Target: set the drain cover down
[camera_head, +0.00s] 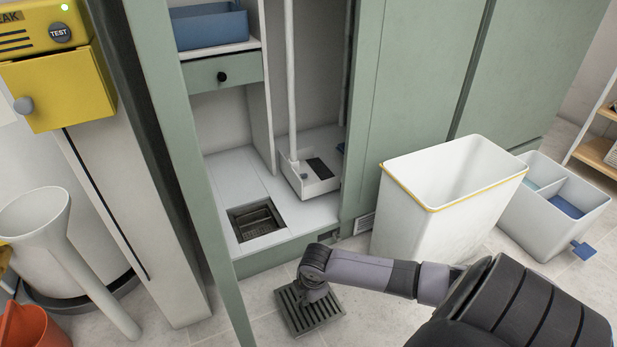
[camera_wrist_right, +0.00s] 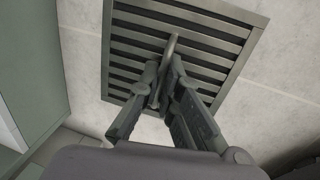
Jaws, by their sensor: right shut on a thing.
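The drain cover (camera_head: 318,312) is a dark grey slatted grate, low over or on the pale floor in front of the cabinet. I cannot tell whether it touches the floor. My right gripper (camera_head: 317,292) is over it. In the right wrist view my right gripper (camera_wrist_right: 162,85) is shut on the raised handle at the middle of the drain cover (camera_wrist_right: 215,45). The open drain recess (camera_head: 257,221) shows in the cabinet's floor, with a dark basket-like inside. My left gripper is not in view.
A white bin (camera_head: 420,215) with a yellow rim stands right of the cover, and a divided white caddy (camera_head: 570,225) stands beyond it. The open green cabinet door (camera_head: 195,170) is on the left. A white funnel (camera_head: 40,225) stands at far left. Some floor around the cover is bare.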

